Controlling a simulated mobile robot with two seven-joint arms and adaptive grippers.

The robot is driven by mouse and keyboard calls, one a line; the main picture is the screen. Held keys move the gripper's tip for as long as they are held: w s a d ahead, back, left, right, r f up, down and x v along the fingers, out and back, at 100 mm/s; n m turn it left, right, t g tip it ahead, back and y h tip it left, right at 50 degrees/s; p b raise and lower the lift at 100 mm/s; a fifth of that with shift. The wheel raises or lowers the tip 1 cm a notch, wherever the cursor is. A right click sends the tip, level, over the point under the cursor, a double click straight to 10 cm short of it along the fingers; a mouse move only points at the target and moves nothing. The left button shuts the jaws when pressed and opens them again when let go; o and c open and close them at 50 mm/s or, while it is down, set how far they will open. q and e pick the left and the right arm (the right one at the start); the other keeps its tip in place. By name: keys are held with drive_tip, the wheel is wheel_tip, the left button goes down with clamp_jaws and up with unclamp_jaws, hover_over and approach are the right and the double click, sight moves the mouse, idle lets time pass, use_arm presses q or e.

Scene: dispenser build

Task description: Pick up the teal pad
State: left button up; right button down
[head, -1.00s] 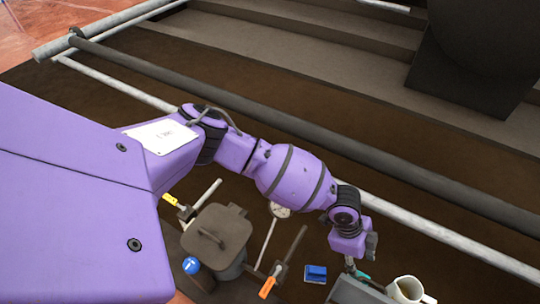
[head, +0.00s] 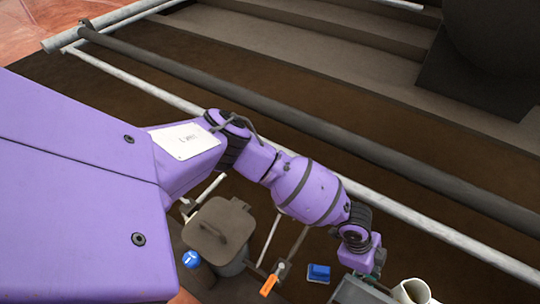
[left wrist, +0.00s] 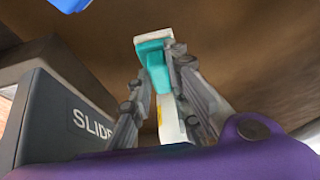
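The teal pad (left wrist: 155,62) shows in the left wrist view between the two fingertips of my left gripper (left wrist: 160,68), with a white part at its far end. The fingers converge on the pad and seem to touch its sides; a white piece with a yellow mark (left wrist: 170,118) shows between the fingers, nearer the palm. In the head view my left wrist is at the lower right, and its fingers and the pad are mostly hidden behind it. My right gripper is in neither view.
A dark box lettered "SLIDE" (left wrist: 75,117) stands close beside my left gripper. In the head view a blue block (head: 318,273), an orange-tipped clamp (head: 269,285), a lidded grey pot (head: 218,232) and a white jug (head: 412,291) stand nearby. A long rail (head: 300,125) runs behind.

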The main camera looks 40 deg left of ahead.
use_arm(q)
drive_tip(key=shift+w+r, duration=0.1)
clamp_jaws()
wheel_tip(320, 180, up, 18)
drive_tip(key=p, duration=0.5)
